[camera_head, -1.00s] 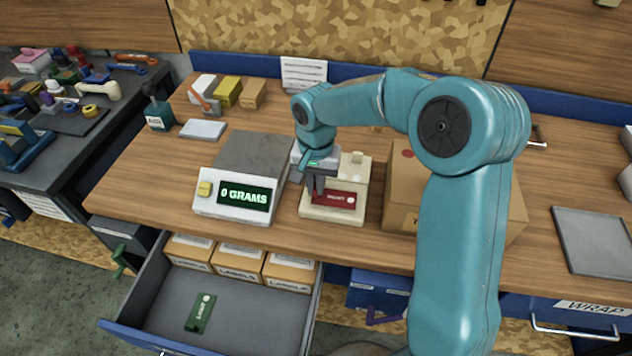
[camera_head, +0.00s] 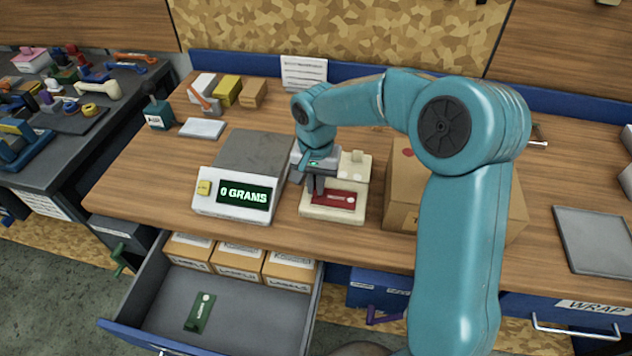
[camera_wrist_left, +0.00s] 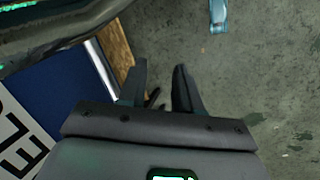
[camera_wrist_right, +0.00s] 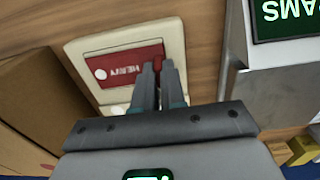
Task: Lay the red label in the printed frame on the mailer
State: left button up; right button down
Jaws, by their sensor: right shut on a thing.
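The red label (camera_head: 333,199) lies on a cream block-like holder (camera_head: 362,180) on the bench, right of the scale. My right gripper (camera_head: 319,190) points down at the label's left part and is shut on it. In the right wrist view the red label (camera_wrist_right: 125,66) shows a white dot and lettering, with the fingertips (camera_wrist_right: 157,68) close together at its edge. A cardboard box (camera_head: 402,185) stands right of the holder, partly behind my right arm; I cannot tell whether it is the mailer. No printed frame is visible. My left gripper (camera_wrist_left: 158,75) is open and empty above the floor.
The scale (camera_head: 240,175) reads 0 GRAMS, close left of my right gripper. Below it, an open drawer (camera_head: 255,310) holds cartons and a green label (camera_head: 200,312). A grey tray (camera_head: 592,240) lies at the right. Small boxes and tools stand at the back left.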

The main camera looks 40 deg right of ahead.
jog(key=shift+f, duration=0.15)
jog(key=c, duration=0.6)
grip_release()
jog(key=shift+r+p, duration=2.55)
jog(key=shift+r, duration=1.05)
jog(key=shift+f, duration=0.1)
jog(key=shift+s, duration=0.1)
